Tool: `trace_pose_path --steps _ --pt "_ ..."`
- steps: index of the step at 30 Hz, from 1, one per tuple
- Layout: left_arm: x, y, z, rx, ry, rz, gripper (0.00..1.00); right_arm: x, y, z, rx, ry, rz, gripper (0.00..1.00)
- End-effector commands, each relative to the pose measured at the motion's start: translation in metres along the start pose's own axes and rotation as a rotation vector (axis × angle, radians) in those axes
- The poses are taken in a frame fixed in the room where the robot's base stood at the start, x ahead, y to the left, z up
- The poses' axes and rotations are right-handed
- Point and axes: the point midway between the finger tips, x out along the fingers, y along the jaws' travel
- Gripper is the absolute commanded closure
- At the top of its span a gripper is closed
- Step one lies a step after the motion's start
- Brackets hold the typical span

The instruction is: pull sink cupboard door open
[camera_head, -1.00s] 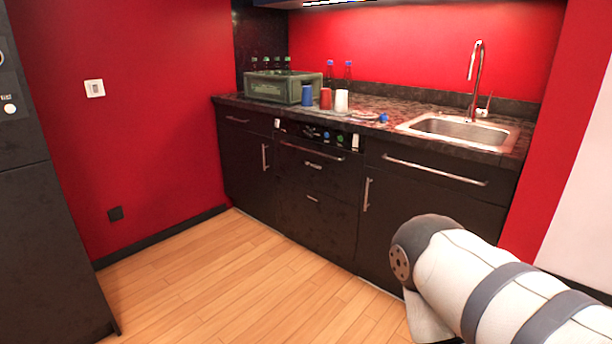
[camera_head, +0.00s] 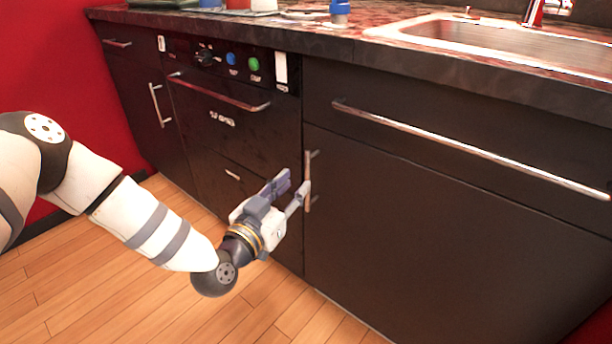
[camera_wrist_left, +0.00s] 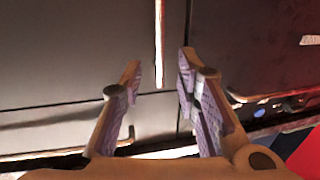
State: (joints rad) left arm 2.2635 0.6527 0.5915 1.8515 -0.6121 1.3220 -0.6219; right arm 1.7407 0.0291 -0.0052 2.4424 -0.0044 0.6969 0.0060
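The sink cupboard door (camera_head: 440,235) is a dark panel under the sink drawer and looks shut. Its upright metal handle (camera_head: 308,182) is near the door's left edge. My left gripper (camera_head: 292,187) is open at this handle, reaching in from the left. In the left wrist view the handle (camera_wrist_left: 159,45) appears between the lines of the two spread fingers (camera_wrist_left: 159,72), with gaps on both sides. The door (camera_wrist_left: 70,55) fills the left of that view. I cannot tell how far the fingertips reach past the handle. My right gripper is not in view.
A drawer with a long bar handle (camera_head: 460,145) is above the door. Left of it is an appliance with knobs and a bar handle (camera_head: 220,92). The counter holds the sink (camera_head: 480,38) and a blue-topped item (camera_head: 339,12). Wooden floor (camera_head: 130,290) is clear in front.

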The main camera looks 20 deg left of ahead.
Motion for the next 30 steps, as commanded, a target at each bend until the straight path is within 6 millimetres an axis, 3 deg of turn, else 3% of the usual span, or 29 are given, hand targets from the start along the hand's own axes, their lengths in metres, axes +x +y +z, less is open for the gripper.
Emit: trace_pose_path --steps 6,10,19,20,24,30 --pt "0.051 0.001 0.005 0.0 -0.004 0.001 0.7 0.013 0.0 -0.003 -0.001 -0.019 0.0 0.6" --pt "0.068 0.001 0.005 -0.001 -0.007 0.002 0.7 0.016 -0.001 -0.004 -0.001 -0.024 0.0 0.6" --pt "0.073 0.001 0.003 -0.002 -0.007 0.002 0.7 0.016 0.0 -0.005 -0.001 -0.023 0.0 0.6" --pt "0.073 0.001 0.003 -0.002 -0.007 0.002 0.73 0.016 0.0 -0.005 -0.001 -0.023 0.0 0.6" --pt "0.073 0.001 0.003 -0.002 -0.008 0.002 1.0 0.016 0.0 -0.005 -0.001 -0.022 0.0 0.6" --pt "0.073 0.001 0.003 -0.002 -0.008 0.002 1.0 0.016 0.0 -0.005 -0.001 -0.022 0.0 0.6"
